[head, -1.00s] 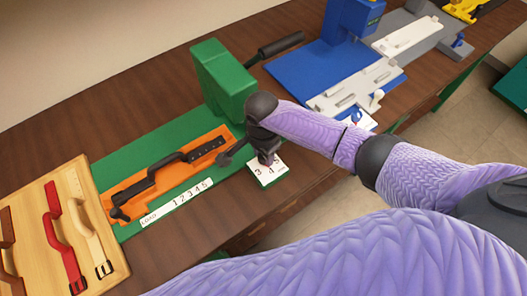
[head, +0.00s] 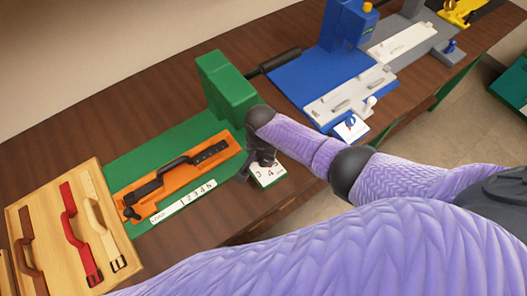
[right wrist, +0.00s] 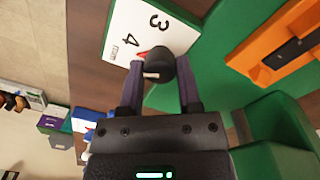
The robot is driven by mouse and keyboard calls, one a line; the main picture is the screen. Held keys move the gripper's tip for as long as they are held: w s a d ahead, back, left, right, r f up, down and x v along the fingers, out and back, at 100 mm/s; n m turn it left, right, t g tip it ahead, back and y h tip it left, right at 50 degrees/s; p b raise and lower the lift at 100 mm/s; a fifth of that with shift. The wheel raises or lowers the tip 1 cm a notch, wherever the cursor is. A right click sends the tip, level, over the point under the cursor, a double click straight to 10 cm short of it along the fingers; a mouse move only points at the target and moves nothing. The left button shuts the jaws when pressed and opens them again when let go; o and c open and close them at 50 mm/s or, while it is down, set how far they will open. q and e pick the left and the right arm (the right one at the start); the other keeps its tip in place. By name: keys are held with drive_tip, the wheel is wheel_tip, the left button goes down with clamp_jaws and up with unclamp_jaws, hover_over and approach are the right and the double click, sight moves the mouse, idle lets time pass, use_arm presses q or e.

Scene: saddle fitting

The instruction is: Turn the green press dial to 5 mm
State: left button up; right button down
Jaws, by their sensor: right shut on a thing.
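The green press (head: 226,85) stands on a green base at the middle left of the head view. At its front right corner is a white dial card (head: 266,177) with numbers; 3 and 4 show on the card in the right wrist view (right wrist: 128,45). My right gripper (right wrist: 160,76) is shut on the dark round dial knob (right wrist: 160,64), one finger on each side. A white line marks the knob, and a small red mark shows on the card beside it. The other numbers are hidden, and I cannot tell the exact reading. My left gripper is not in view.
An orange fixture (head: 178,175) holding a dark strap handle lies on the press base, beside a numbered load strip (head: 183,202). A wooden board (head: 45,220) with coloured straps is at left. A blue press (head: 346,25) stands behind at right.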

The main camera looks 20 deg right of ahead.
sight(262, 160)
drive_tip(key=n, duration=0.2)
drive_tip(key=shift+n+p, duration=0.35)
drive_tip(key=shift+n, duration=0.05)
drive_tip(key=shift+n+p, duration=0.4)
drive_tip(key=shift+n, duration=1.5)
drive_tip(key=shift+c, duration=1.4)
unclamp_jaws()
wheel_tip(262, 160, up, 9)
drive_tip(key=p, duration=0.5)
drive_tip(key=shift+a+r, duration=0.15)
drive_tip(key=shift+r, duration=0.35)
